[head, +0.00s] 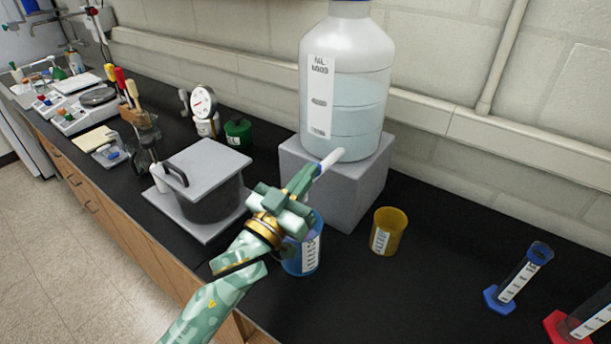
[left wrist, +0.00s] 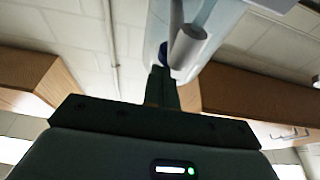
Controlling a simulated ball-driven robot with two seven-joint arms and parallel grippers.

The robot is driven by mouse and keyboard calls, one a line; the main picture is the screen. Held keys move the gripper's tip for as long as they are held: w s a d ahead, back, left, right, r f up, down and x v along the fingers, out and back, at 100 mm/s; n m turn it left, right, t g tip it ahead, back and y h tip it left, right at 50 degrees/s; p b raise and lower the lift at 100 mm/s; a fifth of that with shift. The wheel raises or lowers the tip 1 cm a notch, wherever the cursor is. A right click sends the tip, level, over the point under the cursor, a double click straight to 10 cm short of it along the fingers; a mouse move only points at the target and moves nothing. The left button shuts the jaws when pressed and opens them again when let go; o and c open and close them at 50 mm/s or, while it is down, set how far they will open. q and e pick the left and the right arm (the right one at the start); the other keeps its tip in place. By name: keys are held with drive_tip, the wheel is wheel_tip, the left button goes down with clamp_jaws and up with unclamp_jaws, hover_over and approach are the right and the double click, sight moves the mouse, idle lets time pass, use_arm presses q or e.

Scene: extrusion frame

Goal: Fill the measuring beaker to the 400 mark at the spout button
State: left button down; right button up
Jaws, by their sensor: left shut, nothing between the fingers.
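A large clear carboy (head: 345,75) with a white label holds pale liquid and stands on a grey block (head: 362,185). Its whitish spout (head: 332,158) points toward me; the left wrist view shows the spout (left wrist: 187,44) with a blue button (left wrist: 163,54) beside it. My left gripper (head: 308,178) is shut and empty, its tip at the button; I cannot tell if it presses it. A blue measuring beaker (head: 306,260) with a white scale stands below the spout, partly hidden by my gripper. Its liquid level is not readable. My right gripper is not in view.
A yellow beaker (head: 388,232) stands right of the block. Blue and red-based cylinders (head: 520,275) stand at the right. A grey lidded box (head: 205,175) is left of my gripper. Scales and a gauge (head: 203,103) stand farther back. The black bench between yellow beaker and cylinders is clear.

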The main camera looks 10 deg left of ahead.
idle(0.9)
use_arm(q)
wheel_tip(320, 180, up, 5)
drive_tip(key=p, duration=0.5)
drive_tip(key=shift+w+r+p, duration=0.1)
drive_tip(key=shift+p, duration=0.25)
drive_tip(key=f+b+v, duration=0.1)
drive_tip(key=b+v, duration=0.1)
drive_tip(key=v, duration=0.8)
drive_tip(key=shift+f, duration=0.1)
